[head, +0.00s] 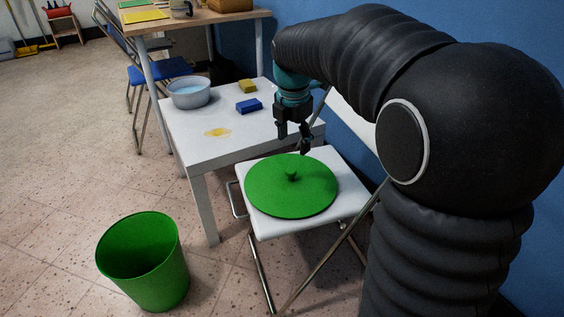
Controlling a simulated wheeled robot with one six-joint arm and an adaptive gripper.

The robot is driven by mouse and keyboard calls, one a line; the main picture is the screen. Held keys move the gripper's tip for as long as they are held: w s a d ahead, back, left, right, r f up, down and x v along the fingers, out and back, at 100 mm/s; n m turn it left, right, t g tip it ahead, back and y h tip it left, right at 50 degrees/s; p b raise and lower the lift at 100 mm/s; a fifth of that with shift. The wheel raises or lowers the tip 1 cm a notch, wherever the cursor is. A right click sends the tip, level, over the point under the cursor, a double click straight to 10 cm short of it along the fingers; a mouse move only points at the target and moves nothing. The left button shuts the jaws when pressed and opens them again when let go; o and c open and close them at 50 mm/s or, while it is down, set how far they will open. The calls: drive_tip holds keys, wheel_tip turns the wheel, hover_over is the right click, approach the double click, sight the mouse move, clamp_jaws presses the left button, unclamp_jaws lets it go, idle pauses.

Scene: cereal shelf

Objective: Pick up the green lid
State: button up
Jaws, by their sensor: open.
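The green lid (270,196) is a round disc with a small knob (291,174) near its middle. It lies flat on the white seat of a folding chair (262,228). My gripper (294,148) is open and points down. In the picture it appears just above the knob, near the lid's far edge. Nothing is between its fingers. The exact height of the fingertips over the lid is hard to tell.
A green bin (145,270) stands open on the floor at the lower left. A white table (205,152) behind the chair holds a grey bowl (188,93), a yellow sponge (247,86), a blue sponge (249,106) and a yellow spill (218,132). A blue wall (350,20) is close at right.

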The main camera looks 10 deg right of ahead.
sight(291, 170)
drive_tip(key=w+f+n, duration=0.1)
drive_tip(key=f, duration=0.4)
drive_tip(key=w+f+n+b, duration=0.1)
drive_tip(key=w+f, duration=0.1)
drive_tip(key=f, duration=0.3)
drive_tip(key=w+f+n+b, duration=0.1)
drive_tip(key=w+f, duration=0.1)
drive_tip(key=f, duration=0.3)
drive_tip(key=shift+d+n+g, duration=0.3)
drive_tip(key=shift+d+n, duration=0.05)
drive_tip(key=shift+n, duration=0.05)
drive_tip(key=shift+r, duration=0.1)
clamp_jaws()
